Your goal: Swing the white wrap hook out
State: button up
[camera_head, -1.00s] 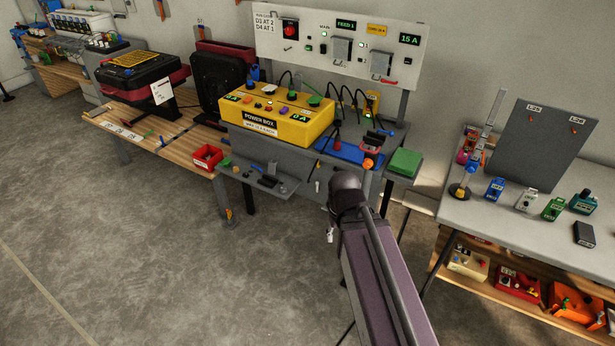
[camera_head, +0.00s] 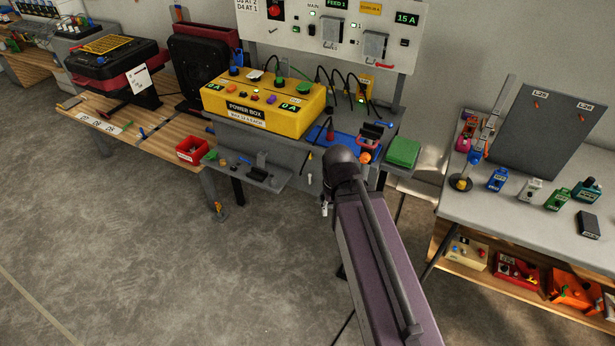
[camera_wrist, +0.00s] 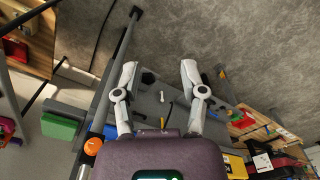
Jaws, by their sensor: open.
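A small white piece (camera_wrist: 162,97), which looks like the wrap hook, shows on the grey front of the workbench in the wrist view. It lies between my gripper's white fingers in the picture; the depth gap is unclear. In the head view a tiny white piece (camera_head: 308,179) shows on the bench front, left of my arm; its angle is too small to tell. My gripper (camera_wrist: 159,68) is open and empty, its two fingers spread apart. In the head view my arm hides most of the gripper (camera_head: 324,208), and only a bit of it shows.
The grey workbench carries a yellow power box (camera_head: 265,105), a blue mat (camera_head: 345,143) and a green box (camera_head: 403,152). A small grey shelf (camera_head: 262,178) sticks out at its front left. A grey table (camera_head: 465,205) stands right. The floor at front left is clear.

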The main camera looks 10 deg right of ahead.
jog(key=shift+w+f, duration=0.1)
jog(key=w+d+f+m+t+h+b, duration=0.2)
jog(key=w+d+f+m+h+b, duration=0.15)
jog(key=w+f+b, duration=0.55)
jog(key=m+t+h+b, duration=0.3)
jog(key=t+b, duration=1.1)
jog(key=b, duration=2.9)
send_near(310, 175)
jog(key=shift+n+h, duration=0.55)
jog(key=shift+n, duration=0.2)
jog(key=s+a, duration=0.1)
jog(key=s+a+f, duration=0.1)
jog(key=s, duration=0.1)
jog(key=shift+s+a+f, duration=0.1)
jog(key=shift+a+f, duration=0.05)
jog(key=shift+a, duration=0.05)
jog(key=x, duration=1.4)
